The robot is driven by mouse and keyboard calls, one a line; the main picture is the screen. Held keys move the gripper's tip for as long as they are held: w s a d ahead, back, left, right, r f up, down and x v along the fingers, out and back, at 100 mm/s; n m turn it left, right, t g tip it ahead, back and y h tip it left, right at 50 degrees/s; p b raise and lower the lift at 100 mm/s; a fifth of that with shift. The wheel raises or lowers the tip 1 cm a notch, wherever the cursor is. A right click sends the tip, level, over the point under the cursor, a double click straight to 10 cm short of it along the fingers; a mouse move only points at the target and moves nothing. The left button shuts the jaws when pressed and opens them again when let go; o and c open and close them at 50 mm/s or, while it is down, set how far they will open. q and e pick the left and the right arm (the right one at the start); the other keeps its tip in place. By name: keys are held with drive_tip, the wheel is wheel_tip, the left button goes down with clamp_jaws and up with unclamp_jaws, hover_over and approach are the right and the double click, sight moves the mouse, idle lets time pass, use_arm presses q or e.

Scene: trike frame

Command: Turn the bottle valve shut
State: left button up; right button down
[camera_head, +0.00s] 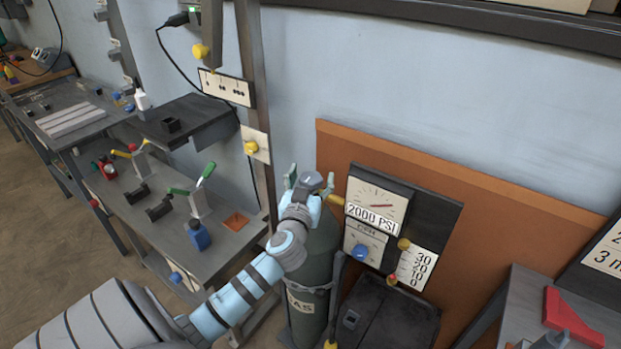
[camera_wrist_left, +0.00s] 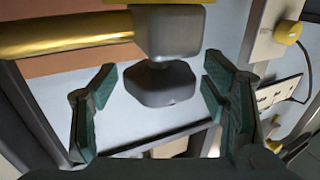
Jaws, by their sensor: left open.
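The grey-green gas bottle (camera_head: 312,262) stands upright, strapped, in front of the orange-brown panel. Its lettering is partly hidden. The valve knob, a grey faceted block (camera_wrist_left: 160,84), sits on a lighter grey valve body (camera_wrist_left: 174,34) in the left wrist view. A brass pipe (camera_wrist_left: 65,36) runs leftwards from there. My left gripper (camera_head: 310,180) is at the top of the bottle, its arm hiding part of it. In the left wrist view its green-padded fingers (camera_wrist_left: 160,85) are open on either side of the knob, with gaps on both sides. My right gripper does not show.
A pressure gauge reading 2000 PSI (camera_head: 376,196) and a blue dial (camera_head: 360,252) are on the panel right of the bottle. A dark box (camera_head: 390,312) stands at its right. A steel post (camera_head: 250,70) and a bench with clamps (camera_head: 160,215) are to the left.

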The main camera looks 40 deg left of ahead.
use_arm(q)
drive_tip(key=c, duration=1.2)
